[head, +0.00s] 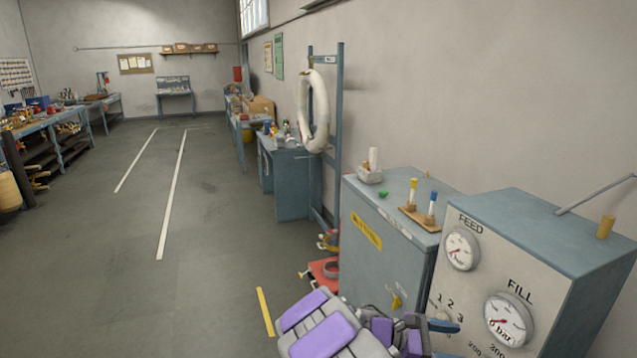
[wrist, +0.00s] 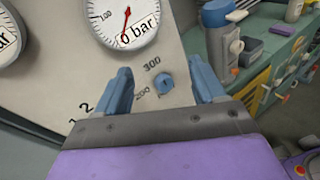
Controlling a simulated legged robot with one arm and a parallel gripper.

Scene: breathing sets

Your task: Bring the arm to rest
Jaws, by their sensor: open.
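My arm, grey with purple pads, reaches in from the bottom of the head view. My gripper (head: 440,324) is at the lower part of the grey panel box (head: 590,250). In the wrist view my gripper (wrist: 163,75) is open, with one blue finger on each side. A small blue knob (wrist: 166,83) shows between the fingers, by the marks 200 and 300. I cannot tell how far it is from the fingertips; nothing is seen held. The FILL gauge (head: 508,320) is above and to the right of the gripper and reads near 0 bar.
A FEED gauge (head: 461,249) is on the same panel. A grey-blue cabinet (head: 375,245) with small items on top stands beside it. A red object (head: 325,271) lies on the floor by the cabinet. Open floor (head: 215,220) with white lines stretches to the left.

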